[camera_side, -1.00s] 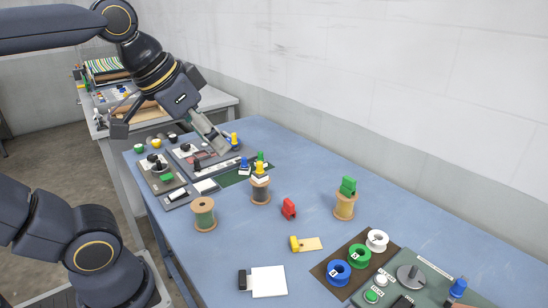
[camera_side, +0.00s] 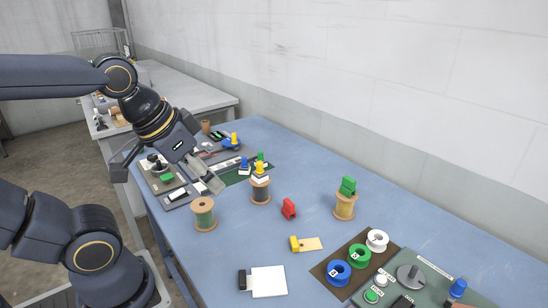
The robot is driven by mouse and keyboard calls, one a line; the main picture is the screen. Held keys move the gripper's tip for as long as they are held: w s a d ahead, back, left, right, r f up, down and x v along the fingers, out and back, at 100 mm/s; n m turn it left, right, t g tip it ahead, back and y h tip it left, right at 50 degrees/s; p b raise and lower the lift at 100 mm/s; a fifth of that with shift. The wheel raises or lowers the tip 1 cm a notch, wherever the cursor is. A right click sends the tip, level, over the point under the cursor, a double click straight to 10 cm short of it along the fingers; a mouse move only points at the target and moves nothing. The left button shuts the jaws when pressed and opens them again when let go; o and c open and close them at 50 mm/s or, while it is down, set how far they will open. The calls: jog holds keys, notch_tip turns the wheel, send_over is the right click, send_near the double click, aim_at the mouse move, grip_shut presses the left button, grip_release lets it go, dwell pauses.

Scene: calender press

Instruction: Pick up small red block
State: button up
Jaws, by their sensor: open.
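The small red block (camera_side: 289,209) rests on the blue tabletop, near the middle of the table in the side view. Nothing covers it. My gripper (camera_side: 168,181) is above the far left part of the table, to the left of the red block and well apart from it. Its two fingers are spread wide. I see nothing held between them.
Another spool (camera_side: 345,206) carries a green block (camera_side: 348,186) to the right. A yellow block (camera_side: 294,243) lies nearer the camera.

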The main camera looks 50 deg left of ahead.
jog(key=shift+o, duration=0.4)
jog(key=w+r+m+t, duration=0.2)
jog(key=w+r, duration=0.1)
jog(key=w, duration=0.3)
jog(key=g, duration=0.3)
send_over(289, 202)
jog(key=s+a, duration=0.1)
jog(key=s, duration=0.4)
notch_tip(289, 202, down, 16)
jog(key=r, duration=0.1)
jog(key=shift+h, duration=0.3)
jog(key=x, duration=1)
jog(key=shift+w+a+f, duration=0.1)
jog(key=shift+f, duration=0.15)
jog(key=shift+s+x, duration=0.1)
jog(key=shift+x, duration=1.5)
jog(key=shift+s+x, duration=0.15)
jog(key=shift+x, duration=1.4)
jog(key=shift+f, duration=0.1)
